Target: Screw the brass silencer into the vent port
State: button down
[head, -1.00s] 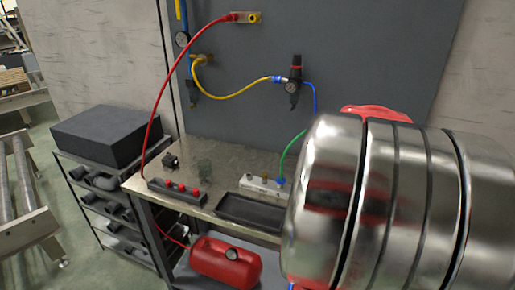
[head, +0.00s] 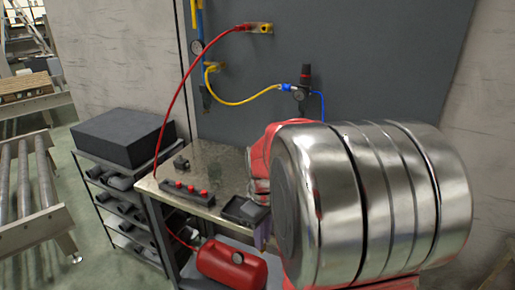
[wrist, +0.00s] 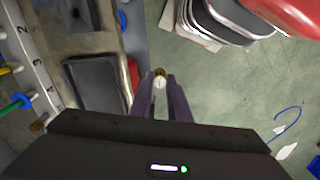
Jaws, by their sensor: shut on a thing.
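My gripper (wrist: 160,84) shows in the wrist view with its two dark fingers closed around a small brass-topped piece (wrist: 160,73), which looks like the brass silencer. Its lower end is pale and round. The fingers are right of a dark tray, with green floor below and beyond them. In the head view only a sliver of purple finger shows beside my large silver arm link, and the held piece is hidden. A numbered pale strip with hose fittings (wrist: 38,75) runs along the left of the wrist view. I cannot tell which opening is the vent port.
The bench carries a dark tray (head: 245,211) and a black block with red knobs (head: 187,193). A red tank (head: 230,264) with a gauge sits beneath. A dark shelf rack (head: 122,210) stands left. Blue cord (wrist: 290,120) lies on the floor.

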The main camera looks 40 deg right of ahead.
jog(key=w+a+f+m, duration=0.1)
jog(key=w+a+f, duration=0.1)
jog(key=w+a, duration=0.7)
jog(key=w+a+f+m, duration=0.1)
jog(key=w+a+f, duration=0.2)
jog(key=w+a, duration=0.7)
jog(key=shift+a+m, duration=0.4)
jog(key=shift+a, duration=0.4)
